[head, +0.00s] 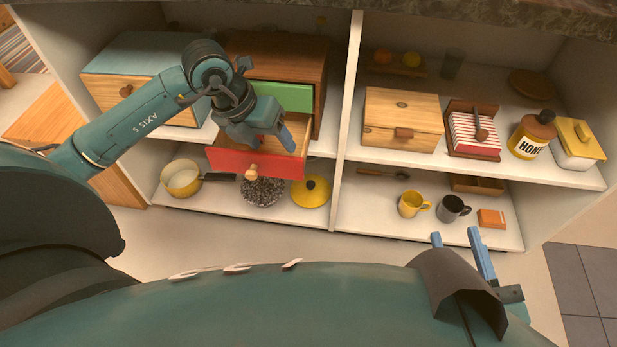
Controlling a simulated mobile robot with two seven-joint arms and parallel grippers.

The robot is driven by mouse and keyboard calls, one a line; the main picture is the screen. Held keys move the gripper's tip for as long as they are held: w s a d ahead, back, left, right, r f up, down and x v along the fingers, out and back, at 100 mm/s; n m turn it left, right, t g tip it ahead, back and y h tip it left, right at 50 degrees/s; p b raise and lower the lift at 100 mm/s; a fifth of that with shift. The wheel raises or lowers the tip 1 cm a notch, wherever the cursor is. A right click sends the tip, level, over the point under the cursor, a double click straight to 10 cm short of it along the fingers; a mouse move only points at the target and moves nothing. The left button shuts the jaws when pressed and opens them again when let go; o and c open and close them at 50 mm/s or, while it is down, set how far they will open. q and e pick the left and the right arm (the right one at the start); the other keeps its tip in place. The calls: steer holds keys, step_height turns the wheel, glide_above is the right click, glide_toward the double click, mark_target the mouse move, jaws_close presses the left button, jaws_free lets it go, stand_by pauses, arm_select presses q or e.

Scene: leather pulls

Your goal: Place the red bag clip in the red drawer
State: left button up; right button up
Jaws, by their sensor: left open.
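The red drawer (225,161) is pulled out of the dark wooden cabinet (300,58), below a green drawer (292,95). Its red front has a round wooden knob, and part of its bare wooden inside shows. My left gripper (286,138) is over the red drawer, pointing down, with its blue fingertips at the drawer's opening. It is open; I see nothing between its fingers, though the wrist hides part of the drawer. My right gripper (455,236) is open and empty at the lower right, in front of the shelves. I cannot make out the red bag clip.
A yellow pan (181,178), a dark mesh object (262,191) and a yellow lid (311,191) stand on the shelf below. A divider (346,100) rises right of the drawer. Yellow (410,204) and dark (452,208) mugs stand near my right gripper.

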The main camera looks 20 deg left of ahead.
arm_select(q)
steer(key=s+d+m+g+h, duration=0.25)
steer(key=s+d+h, duration=0.6)
steer(key=d, duration=0.65)
steer(key=s+d+r+n+t+h, duration=0.2)
steer(key=r+n+t+h, duration=0.3)
steer(key=n, duration=0.3)
steer(key=s+d+r+n+t+h, duration=0.25)
steer(key=r+n+t, duration=0.25)
steer(key=n+t, duration=0.3)
steer(key=w+a+f+n+t+y, duration=0.1)
steer(key=a+f+n+t+y, duration=0.3)
steer(key=n+y, duration=0.6)
step_height(320, 180, down, 2)
steer(key=a+n, duration=0.1)
steer(key=n, duration=0.3)
steer(key=shift+w, duration=0.35)
steer(key=shift+d, duration=0.1)
